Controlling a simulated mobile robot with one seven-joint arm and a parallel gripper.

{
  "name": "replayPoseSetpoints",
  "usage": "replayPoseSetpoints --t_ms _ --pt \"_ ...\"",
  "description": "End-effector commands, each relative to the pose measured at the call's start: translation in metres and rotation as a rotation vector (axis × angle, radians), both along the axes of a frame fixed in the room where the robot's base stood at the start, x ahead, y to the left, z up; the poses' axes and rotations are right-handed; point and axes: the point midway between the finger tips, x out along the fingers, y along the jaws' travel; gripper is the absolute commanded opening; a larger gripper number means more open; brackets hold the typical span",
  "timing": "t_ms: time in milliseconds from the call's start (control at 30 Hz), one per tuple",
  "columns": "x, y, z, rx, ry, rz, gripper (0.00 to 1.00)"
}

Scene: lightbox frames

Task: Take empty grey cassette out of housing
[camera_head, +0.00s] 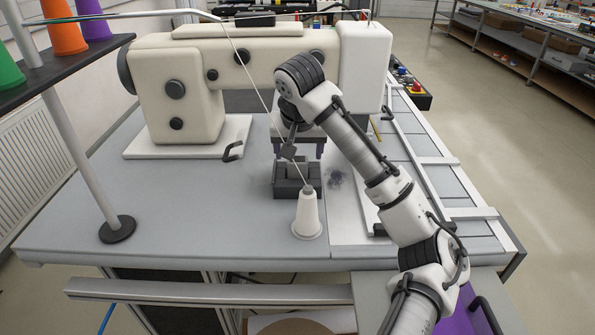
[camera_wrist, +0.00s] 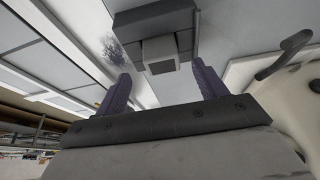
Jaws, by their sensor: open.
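A dark grey block-like housing (camera_head: 296,189) stands on the sewing table just behind a white cone. In the wrist view the housing (camera_wrist: 155,20) is at the top centre. A lighter grey piece with a small dark square face (camera_wrist: 160,50) shows at it; this looks like the cassette, but I cannot tell whether it is empty. My gripper (camera_head: 298,153) is above and slightly behind the housing in the head view. Its two purple fingers are apart, and it is open and empty. In the wrist view my gripper (camera_wrist: 161,70) has its fingertips on either side of the grey piece, seemingly short of it.
A cream sewing machine (camera_head: 185,75) stands behind my gripper. The white cone (camera_head: 308,215) stands in front of the housing, with a thread running up from it. A black handle (camera_head: 233,151) is at the left.

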Motion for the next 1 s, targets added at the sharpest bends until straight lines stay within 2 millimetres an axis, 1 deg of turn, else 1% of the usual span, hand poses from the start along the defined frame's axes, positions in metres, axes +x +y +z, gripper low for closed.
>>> replayPoseSetpoints --t_ms 67,200,333,433,633,1000 --pt "0.004 0.000 -0.005 -0.001 0.002 -0.001 0.71" --pt "0.016 0.002 -0.021 -0.001 0.003 -0.002 0.71" --pt "0.022 0.003 -0.038 -0.001 0.001 -0.001 0.71" --pt "0.024 0.003 -0.044 -0.001 0.000 -0.001 0.71" --pt "0.024 0.003 -0.045 0.000 -0.001 -0.001 0.71" --pt "0.024 0.003 -0.044 0.000 -0.001 -0.001 0.22"
